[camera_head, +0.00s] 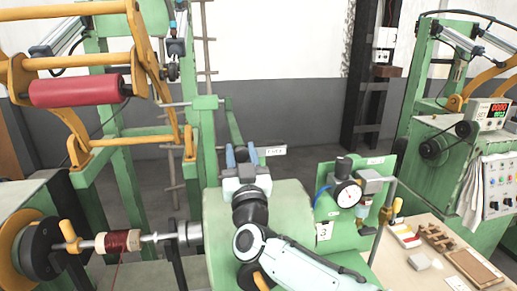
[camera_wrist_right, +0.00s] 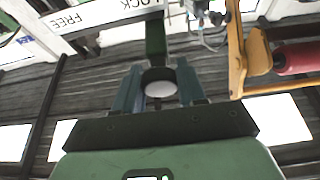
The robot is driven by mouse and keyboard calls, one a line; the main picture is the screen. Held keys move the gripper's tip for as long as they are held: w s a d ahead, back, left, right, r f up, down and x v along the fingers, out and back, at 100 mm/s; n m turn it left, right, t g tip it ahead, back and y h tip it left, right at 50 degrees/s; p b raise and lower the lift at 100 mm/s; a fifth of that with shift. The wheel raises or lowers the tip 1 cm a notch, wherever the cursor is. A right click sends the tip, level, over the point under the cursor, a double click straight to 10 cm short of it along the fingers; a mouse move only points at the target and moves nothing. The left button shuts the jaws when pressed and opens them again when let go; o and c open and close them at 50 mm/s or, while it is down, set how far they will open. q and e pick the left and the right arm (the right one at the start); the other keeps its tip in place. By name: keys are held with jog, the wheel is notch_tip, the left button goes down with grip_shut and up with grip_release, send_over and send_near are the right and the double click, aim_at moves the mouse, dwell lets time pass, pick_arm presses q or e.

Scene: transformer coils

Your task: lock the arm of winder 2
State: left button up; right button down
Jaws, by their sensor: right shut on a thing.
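My right gripper (camera_head: 241,153) is at the upright green lock lever (camera_head: 234,124) behind the green machine housing (camera_head: 280,215). In the right wrist view my right gripper (camera_wrist_right: 158,88) has its two blue fingers on either side of the lever's round dark knob with a pale end (camera_wrist_right: 158,84), and is shut on it. The green lever (camera_wrist_right: 155,38) runs up from the knob toward a white label (camera_wrist_right: 105,12) reading LOCK and FREE. In the head view the fingers partly hide the knob. My left gripper is not in view.
A pressure gauge (camera_head: 347,194) and valves stand right of my right arm, above a small plate (camera_head: 324,231) that seems to read 3. A copper coil (camera_head: 118,242) sits on the shaft at left. A red roller (camera_head: 75,91) hangs in the yellow frame. A workbench (camera_head: 400,266) holds small parts.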

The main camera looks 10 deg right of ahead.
jog(key=shift+a, duration=0.25)
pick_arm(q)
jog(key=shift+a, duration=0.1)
pick_arm(e)
jog(key=c, duration=0.7)
grip_release()
jog(key=shift+a, duration=0.15)
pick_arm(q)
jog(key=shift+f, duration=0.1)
pick_arm(e)
jog(key=shift+s+f, duration=0.1)
jog(key=shift+s, duration=0.05)
jog(key=shift+s+d+f+b, duration=0.15)
jog(key=shift+s+d+b, duration=0.05)
jog(key=shift+s+b, duration=0.1)
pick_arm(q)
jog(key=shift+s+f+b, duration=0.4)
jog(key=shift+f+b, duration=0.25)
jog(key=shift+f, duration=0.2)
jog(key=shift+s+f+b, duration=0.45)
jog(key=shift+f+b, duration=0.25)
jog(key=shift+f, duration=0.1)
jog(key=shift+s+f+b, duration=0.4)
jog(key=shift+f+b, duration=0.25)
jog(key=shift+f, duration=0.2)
pick_arm(e)
jog(key=v, duration=1.2)
jog(key=shift+s, duration=0.25)
jog(key=shift+a+f, duration=0.1)
jog(key=shift+a, duration=0.05)
